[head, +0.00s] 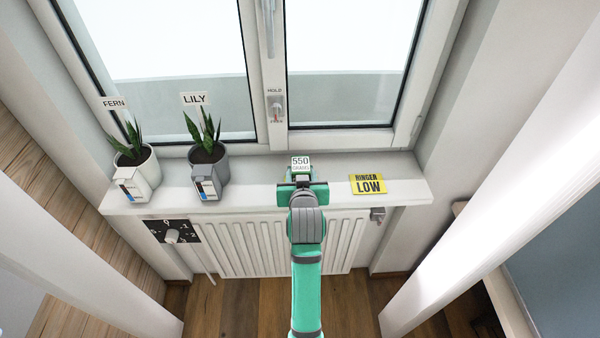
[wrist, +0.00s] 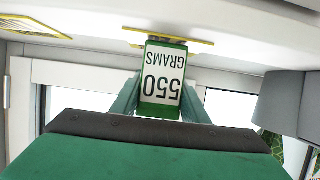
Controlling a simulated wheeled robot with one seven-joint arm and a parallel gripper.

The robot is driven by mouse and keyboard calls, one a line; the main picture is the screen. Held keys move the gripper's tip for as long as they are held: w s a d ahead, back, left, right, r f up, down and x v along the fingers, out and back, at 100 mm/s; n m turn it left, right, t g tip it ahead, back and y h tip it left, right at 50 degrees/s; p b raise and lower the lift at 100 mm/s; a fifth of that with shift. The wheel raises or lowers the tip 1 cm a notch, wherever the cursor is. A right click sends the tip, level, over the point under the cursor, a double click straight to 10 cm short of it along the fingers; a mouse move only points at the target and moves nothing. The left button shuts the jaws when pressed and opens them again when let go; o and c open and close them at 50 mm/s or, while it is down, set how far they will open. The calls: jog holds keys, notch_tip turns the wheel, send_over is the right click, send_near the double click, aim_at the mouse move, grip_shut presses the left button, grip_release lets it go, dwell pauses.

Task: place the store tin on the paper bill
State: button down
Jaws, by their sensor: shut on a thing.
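The store tin (head: 301,163) is a green tin with a white label reading 550 GRAMS. It also shows upside down in the wrist view (wrist: 162,80). My gripper (head: 301,180) is shut on it, with a finger on each side, over the middle of the windowsill. A flat yellow-edged sheet, which looks like the paper bill (wrist: 201,42), lies on the sill at the tin's base in the wrist view. The tin overlaps it in the picture; I cannot tell whether they touch. In the head view my gripper and the tin hide most of that sheet.
A yellow RINGER LOW card (head: 368,184) lies on the sill to the right. Two potted plants, FERN (head: 134,170) and LILY (head: 208,165), stand at the left. The window (head: 350,60) is behind the sill (head: 250,192); a radiator (head: 255,245) is below it.

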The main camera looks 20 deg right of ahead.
jog(key=c, duration=1)
grip_release()
jog(key=shift+d+f, duration=0.1)
jog(key=shift+f, duration=0.05)
jog(key=shift+c, duration=0.2)
